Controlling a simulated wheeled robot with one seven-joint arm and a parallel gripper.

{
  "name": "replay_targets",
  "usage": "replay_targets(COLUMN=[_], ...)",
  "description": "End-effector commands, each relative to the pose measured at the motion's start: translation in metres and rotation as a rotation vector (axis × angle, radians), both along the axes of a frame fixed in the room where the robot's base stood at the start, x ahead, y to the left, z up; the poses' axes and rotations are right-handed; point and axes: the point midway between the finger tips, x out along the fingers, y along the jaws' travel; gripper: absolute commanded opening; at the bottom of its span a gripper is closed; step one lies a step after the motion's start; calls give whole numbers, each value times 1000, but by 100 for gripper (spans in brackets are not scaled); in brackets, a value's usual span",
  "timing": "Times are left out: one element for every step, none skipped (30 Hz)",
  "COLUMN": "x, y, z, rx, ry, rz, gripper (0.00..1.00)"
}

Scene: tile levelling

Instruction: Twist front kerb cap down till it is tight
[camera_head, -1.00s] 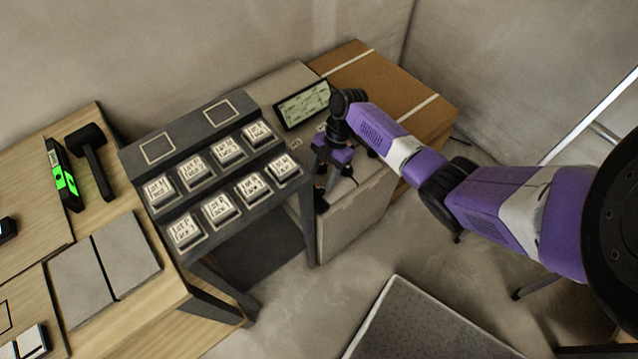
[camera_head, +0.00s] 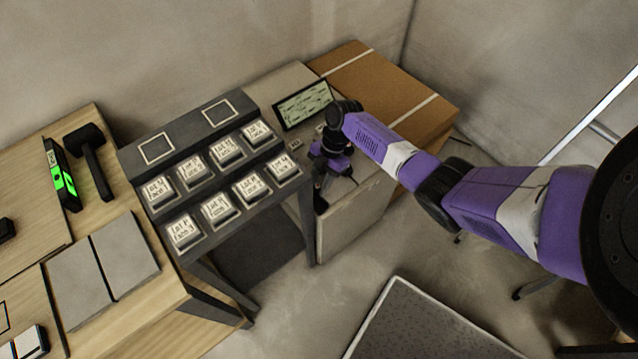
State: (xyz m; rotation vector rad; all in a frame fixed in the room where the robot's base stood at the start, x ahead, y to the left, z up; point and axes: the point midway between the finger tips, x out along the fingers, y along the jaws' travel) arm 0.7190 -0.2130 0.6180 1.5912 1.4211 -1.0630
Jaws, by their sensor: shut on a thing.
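My gripper (camera_head: 321,183) points down over the front part of the beige cabinet top (camera_head: 345,192), at the end of my purple arm. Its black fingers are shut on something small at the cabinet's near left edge. That fits the front kerb cap, but the fingers and wrist hide it, so its height and tightness cannot be seen. A dark display panel (camera_head: 303,104) with a pale green screen stands tilted just behind the gripper. Its writing is too small to read.
A dark stepped rack (camera_head: 160,149) with several labelled white boxes stands close on the left. A brown carton (camera_head: 372,72) is behind the cabinet. A wooden bench (camera_head: 110,215) at the left holds a black mallet (camera_head: 88,150), a green-lit level (camera_head: 62,178) and grey tiles (camera_head: 82,275).

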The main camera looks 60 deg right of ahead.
Motion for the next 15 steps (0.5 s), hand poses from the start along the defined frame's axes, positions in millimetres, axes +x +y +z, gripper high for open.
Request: replay_targets(x=[0,0,0,0,0,0,0,-1,-1,-1,-1,-2,-2,-2,-2], y=[0,0,0,0,1,1,1,1,1,1,2,2,2,2,2], z=[0,0,1,1,1,1,2,2,2,2,2,3,3,3,3], rx=[0,0,0,0,0,1,1,2,2,2,3,3,2,3,3], ry=[0,0,0,0,0,-1,-1,-1,0,0,0,1,0,1,1], rz=[-3,-6,-13,-18,-26,-38,-50,-64,-83,-100,-119,-147,-169,-193,-226], gripper=[0,0,0,0,0,0,0,0,0,0,0,0,0,0,0])
